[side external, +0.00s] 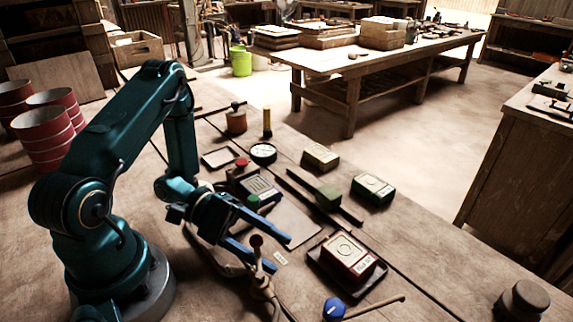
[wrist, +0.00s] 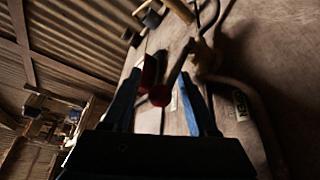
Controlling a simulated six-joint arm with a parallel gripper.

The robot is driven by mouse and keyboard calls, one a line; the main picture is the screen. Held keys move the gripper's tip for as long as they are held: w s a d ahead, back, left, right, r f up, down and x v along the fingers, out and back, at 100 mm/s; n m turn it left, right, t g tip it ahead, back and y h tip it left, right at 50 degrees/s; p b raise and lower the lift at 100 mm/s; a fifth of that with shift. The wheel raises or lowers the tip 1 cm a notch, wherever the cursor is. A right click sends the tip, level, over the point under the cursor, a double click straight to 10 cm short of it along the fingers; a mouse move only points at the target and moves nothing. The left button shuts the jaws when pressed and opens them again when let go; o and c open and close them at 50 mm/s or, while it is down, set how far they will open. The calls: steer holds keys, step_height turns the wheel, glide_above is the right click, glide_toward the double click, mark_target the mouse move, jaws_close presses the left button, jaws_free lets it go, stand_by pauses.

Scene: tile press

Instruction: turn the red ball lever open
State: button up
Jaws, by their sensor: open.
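The red ball lever (side external: 256,241) has a dark red ball on a thin rod rising from a pipe fitting (side external: 263,285) near the front of the bench. In the side view the rod stands roughly upright. My gripper (side external: 281,254) is open, with its two blue fingers level and pointing right, one on each side of the ball. In the wrist view the ball (wrist: 160,96) sits between the fingers (wrist: 160,76), with gaps seen on both sides. The rod runs from it up and right to the pipe (wrist: 208,62). I cannot tell whether a finger touches the rod.
A red box (side external: 347,258) sits on a dark tray right of the fingers. A blue knob (side external: 334,308) and a wooden-handled tool (side external: 378,306) lie in front. A hose (side external: 212,262) curves near the lever.

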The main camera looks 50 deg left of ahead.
steer(key=shift+w+d+f, duration=0.1)
steer(key=shift+w+d, duration=0.1)
steer(key=shift+d, duration=0.2)
steer(key=shift+c, duration=0.3)
jaws_close()
steer(key=shift+a, duration=0.1)
stand_by(0.9)
